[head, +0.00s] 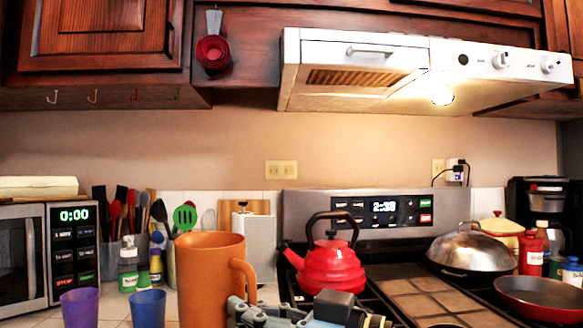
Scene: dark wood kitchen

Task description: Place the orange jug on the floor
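The orange jug (209,278) stands upright left of centre in the head view, with its handle on its right side. Its base is cut off by the lower picture edge. My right gripper (238,308) comes in from the lower right, its grey fingers pointing left at the lower end of the jug's handle. The fingertips overlap the handle in the picture; I cannot tell whether they are closed on it. My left gripper is not in view. The floor is not in view.
A purple cup (80,307) and a blue cup (148,308) stand left of the jug. A red kettle (331,268) is on the stove behind my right gripper. A red pan (541,298) and a domed lid (472,250) are farther right. A microwave (23,258) stands at the far left.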

